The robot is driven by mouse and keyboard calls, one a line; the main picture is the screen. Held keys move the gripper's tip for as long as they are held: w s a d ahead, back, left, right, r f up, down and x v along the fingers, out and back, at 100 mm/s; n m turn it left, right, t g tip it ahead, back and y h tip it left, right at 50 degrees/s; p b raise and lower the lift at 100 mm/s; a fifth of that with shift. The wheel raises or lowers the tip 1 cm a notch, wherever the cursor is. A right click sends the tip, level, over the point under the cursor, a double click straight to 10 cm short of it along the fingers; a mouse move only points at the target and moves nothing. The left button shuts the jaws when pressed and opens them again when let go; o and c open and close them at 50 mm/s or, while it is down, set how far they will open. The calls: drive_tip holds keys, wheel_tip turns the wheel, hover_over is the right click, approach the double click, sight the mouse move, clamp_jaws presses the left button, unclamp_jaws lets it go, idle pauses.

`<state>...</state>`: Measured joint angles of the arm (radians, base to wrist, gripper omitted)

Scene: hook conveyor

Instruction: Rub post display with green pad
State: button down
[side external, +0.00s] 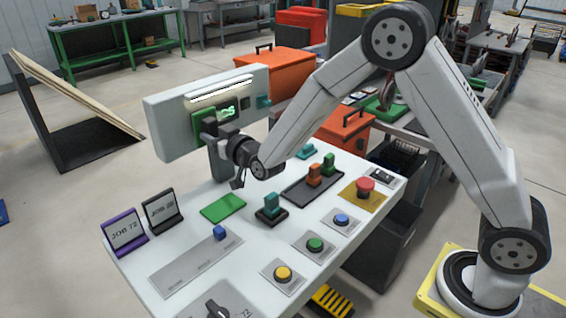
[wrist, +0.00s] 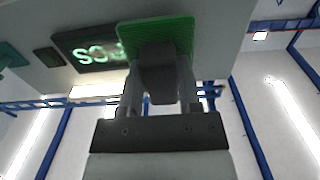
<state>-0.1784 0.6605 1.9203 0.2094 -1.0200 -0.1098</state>
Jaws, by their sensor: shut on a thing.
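The post display (side external: 228,113) is a dark screen with glowing green characters, set in a pale panel on a post. It also shows in the wrist view (wrist: 92,52), where its right end is covered. My gripper (side external: 211,130) is shut on the dark handle of the green pad (side external: 198,124), in front of the panel. In the wrist view, my gripper (wrist: 160,88) holds the pad (wrist: 180,30) up against or very close to the panel, overlapping the display's right part. I cannot tell whether the pad touches the screen.
A light bar (side external: 221,88) sits above the display, with a teal piece (side external: 263,101) at its right. Below, the white console (side external: 180,218) carries a flat green rectangle (side external: 223,207), a teal-handled block (side external: 270,207), job signs (side external: 125,235), buttons and a red stop button (side external: 365,186).

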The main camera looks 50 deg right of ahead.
sight(233, 112)
drive_tip(key=shift+w, duration=1.05)
idle(0.5)
drive_tip(key=shift+s+d, duration=0.1)
drive_tip(key=shift+d, duration=1.75)
drive_tip(key=shift+d, duration=1.85)
drive_tip(key=shift+r, duration=0.1)
drive_tip(key=shift+d, duration=1.8)
drive_tip(key=shift+w, duration=0.2)
drive_tip(key=shift+a, duration=0.15)
